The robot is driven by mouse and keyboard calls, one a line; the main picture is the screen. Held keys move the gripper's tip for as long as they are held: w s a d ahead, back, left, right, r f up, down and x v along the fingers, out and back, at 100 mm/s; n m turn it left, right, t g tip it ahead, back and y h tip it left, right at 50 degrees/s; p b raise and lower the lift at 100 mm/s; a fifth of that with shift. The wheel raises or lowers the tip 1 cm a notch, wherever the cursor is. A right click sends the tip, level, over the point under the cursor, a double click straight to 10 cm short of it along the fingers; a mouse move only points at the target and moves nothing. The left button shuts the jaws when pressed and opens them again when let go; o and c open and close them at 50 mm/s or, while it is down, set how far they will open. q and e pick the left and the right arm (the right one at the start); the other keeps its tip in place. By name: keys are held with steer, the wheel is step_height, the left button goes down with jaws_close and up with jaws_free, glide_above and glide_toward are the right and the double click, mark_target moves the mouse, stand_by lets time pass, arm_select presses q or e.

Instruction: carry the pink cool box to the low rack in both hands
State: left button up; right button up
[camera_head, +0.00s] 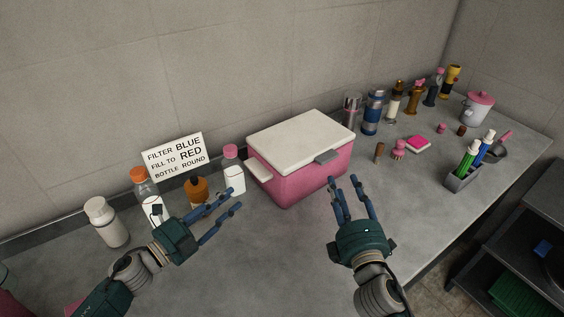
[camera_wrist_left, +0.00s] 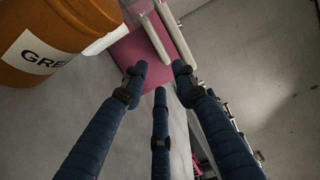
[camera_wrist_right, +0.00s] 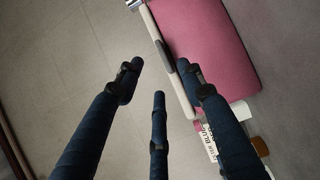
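The pink cool box (camera_head: 308,182) with a white lid (camera_head: 300,140) stands on the grey counter, with a white handle (camera_head: 259,169) on its left end and a grey latch in front. My left gripper (camera_head: 236,211) is open and empty, left of the box and apart from it; the box also shows in the left wrist view (camera_wrist_left: 140,55). My right gripper (camera_head: 345,184) is open and empty in front of the box's right part; the box's pink side fills the top of the right wrist view (camera_wrist_right: 208,45). The low rack (camera_head: 510,240) is dark, at the lower right.
An orange-brown jar (camera_head: 196,192), a pink-capped white bottle (camera_head: 234,172) and an orange-capped bottle (camera_head: 147,193) stand left of the box, near a sign (camera_head: 175,154). Flasks, a pink-lidded pot (camera_head: 477,107) and a pen holder (camera_head: 461,179) stand right. The front counter is clear.

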mark_target(331, 159)
arm_select(q)
steer(key=shift+w+a+y, duration=0.3)
steer(key=shift+w+a, duration=0.15)
steer(key=shift+a, duration=0.15)
arm_select(e)
steer(key=shift+s+a, duration=0.1)
steer(key=shift+a, duration=0.05)
steer(key=shift+a, duration=0.1)
